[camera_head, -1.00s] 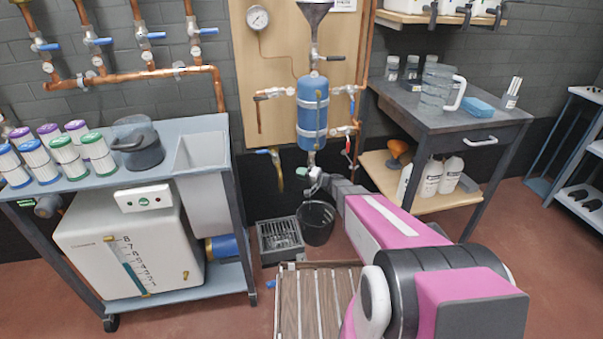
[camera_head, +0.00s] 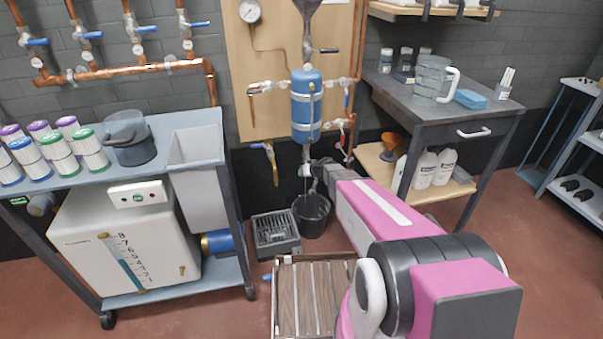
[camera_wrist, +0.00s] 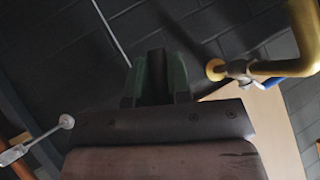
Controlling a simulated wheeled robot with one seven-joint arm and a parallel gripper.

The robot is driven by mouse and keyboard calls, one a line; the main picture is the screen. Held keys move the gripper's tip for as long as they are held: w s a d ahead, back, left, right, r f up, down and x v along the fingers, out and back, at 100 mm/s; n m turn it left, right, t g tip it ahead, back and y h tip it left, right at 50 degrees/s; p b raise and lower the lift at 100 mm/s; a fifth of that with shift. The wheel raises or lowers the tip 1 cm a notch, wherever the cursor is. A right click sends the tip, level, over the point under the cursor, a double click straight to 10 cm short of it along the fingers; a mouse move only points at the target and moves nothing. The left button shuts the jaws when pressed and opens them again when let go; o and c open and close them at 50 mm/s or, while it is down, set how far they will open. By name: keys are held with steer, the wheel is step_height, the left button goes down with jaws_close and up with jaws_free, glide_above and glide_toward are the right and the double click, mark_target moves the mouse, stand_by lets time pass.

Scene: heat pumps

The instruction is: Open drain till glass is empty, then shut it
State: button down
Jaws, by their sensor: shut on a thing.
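The blue tank (camera_head: 304,112) hangs upright on the wooden board, with a thin vertical sight glass (camera_head: 312,104) on its front; its level is too small to read. The drain (camera_head: 306,153) comes down from the tank's bottom above a black bucket (camera_head: 312,222). My gripper (camera_head: 314,170) is at the drain, just over the bucket, and partly hides it. In the wrist view, the green fingertips (camera_wrist: 160,72) are closed around a dark upright piece, apparently the drain handle (camera_wrist: 156,62). I cannot tell how far the handle is turned or whether water runs.
A yellow pipe with a blue-handled valve (camera_head: 271,158) is left of the drain. A grey grated box (camera_head: 275,235) stands left of the bucket. A slatted wooden platform (camera_head: 305,300) is in front. A cart (camera_head: 235,190) and a dark table (camera_head: 440,112) flank the area.

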steer(key=shift+w+d+f+n+h, duration=0.1)
steer(key=shift+d+f+n+h, duration=0.1)
steer(key=shift+d+n+h, duration=0.6)
steer(key=shift+a+m+h, duration=0.15)
steer(key=shift+m+h, duration=0.15)
steer(key=c, duration=1.1)
jaws_free()
steer(key=v, duration=1)
steer(key=shift+s+r, duration=0.2)
steer(key=shift+s, duration=0.1)
